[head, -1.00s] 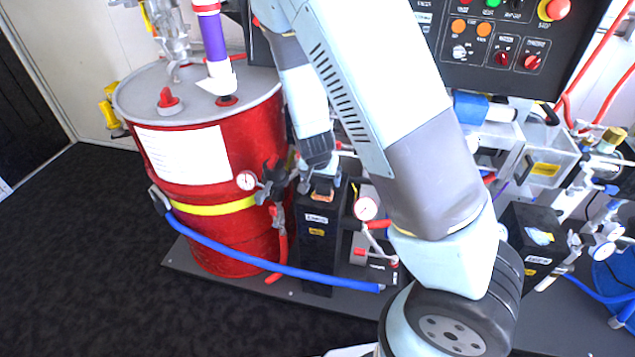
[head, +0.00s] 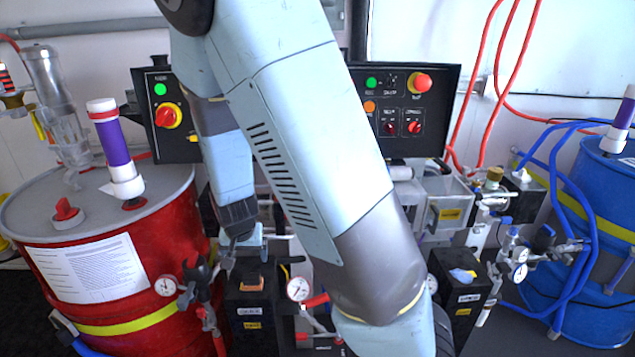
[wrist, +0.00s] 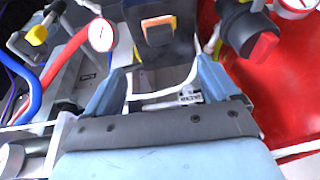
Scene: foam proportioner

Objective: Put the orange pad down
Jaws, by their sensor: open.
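The orange pad (head: 252,282) lies on top of a black box (head: 250,315) with white and yellow labels, beside the red drum. It also shows at the top of the wrist view (wrist: 158,24), beyond my fingertips. My gripper (head: 243,238) is above the box and apart from the pad. In the wrist view my gripper's two blue fingers (wrist: 160,76) are spread wide with nothing held between them. My own arm covers part of the rig behind in the head view.
The red drum (head: 105,270) stands left of the box, with a dark valve handle and a gauge (head: 165,286) close by. Another gauge (head: 298,288) is close on the right. A second black box (head: 460,290) and a blue drum (head: 585,250) stand further right. Control panels (head: 405,105) rise behind.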

